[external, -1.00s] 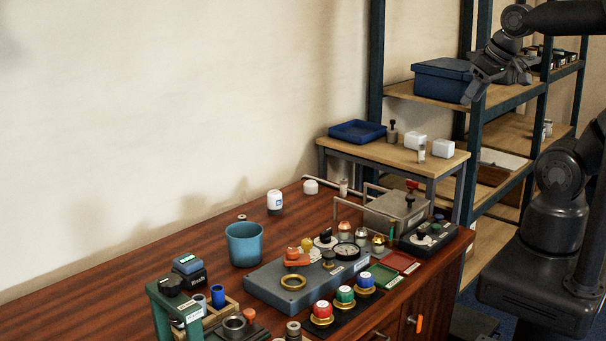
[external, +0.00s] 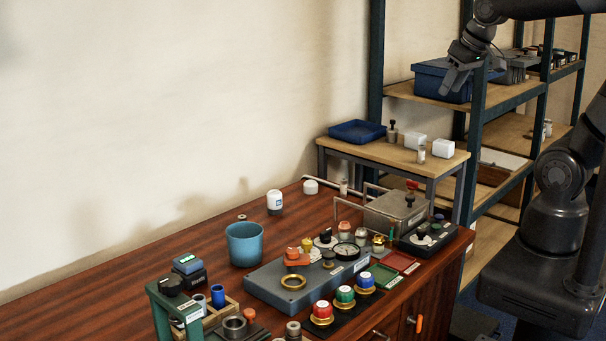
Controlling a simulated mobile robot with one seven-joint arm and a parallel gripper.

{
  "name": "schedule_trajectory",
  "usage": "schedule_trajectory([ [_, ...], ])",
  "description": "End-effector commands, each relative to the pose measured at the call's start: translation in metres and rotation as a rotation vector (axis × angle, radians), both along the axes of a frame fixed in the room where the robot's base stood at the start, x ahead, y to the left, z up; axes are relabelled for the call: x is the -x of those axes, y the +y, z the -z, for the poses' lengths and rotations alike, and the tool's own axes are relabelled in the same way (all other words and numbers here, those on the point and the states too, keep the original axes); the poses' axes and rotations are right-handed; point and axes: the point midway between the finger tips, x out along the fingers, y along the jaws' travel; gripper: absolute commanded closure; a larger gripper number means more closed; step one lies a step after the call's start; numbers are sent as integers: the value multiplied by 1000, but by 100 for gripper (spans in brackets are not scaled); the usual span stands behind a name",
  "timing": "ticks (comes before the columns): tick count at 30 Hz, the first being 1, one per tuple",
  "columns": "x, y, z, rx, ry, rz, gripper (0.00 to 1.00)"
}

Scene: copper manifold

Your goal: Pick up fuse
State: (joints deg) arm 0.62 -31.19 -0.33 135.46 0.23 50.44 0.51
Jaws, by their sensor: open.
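Small pale cylinders with metal-looking ends could be fuses, but they are too small to be sure. One (external: 421,154) stands upright on the small side table (external: 372,153), in front of two white blocks. Another (external: 343,187) stands at the back of the wooden desk, and one more (external: 547,129) is on the middle shelf. My gripper (external: 452,86) is open and points downward in front of the blue bin on the upper shelf. It is well above the side table and its cylinder, apart from everything below. Nothing shows between its fingers.
The blue bin (external: 428,79) and shelf post (external: 475,128) are close to my gripper. A blue tray (external: 357,131), a dark-knobbed piece (external: 392,133) and white blocks (external: 443,148) share the side table. The desk (external: 120,270) carries a teal cup (external: 244,244) and many fittings; its left is clear.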

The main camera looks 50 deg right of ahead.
Motion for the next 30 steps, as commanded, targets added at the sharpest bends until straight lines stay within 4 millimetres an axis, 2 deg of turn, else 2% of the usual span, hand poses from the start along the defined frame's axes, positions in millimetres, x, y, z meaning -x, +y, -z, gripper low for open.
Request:
schedule_trajectory([
  [1, -16, -2, 1, -3, 17, 7, 53],
  [8, -87, -9, 8, -12, 70, 34, 53],
  [14, -150, -19, 29, -18, 115, 60, 53],
  [23, -239, -34, 86, -24, 184, 97, 53],
  [30, -301, -49, 153, -25, 239, 125, 53],
])
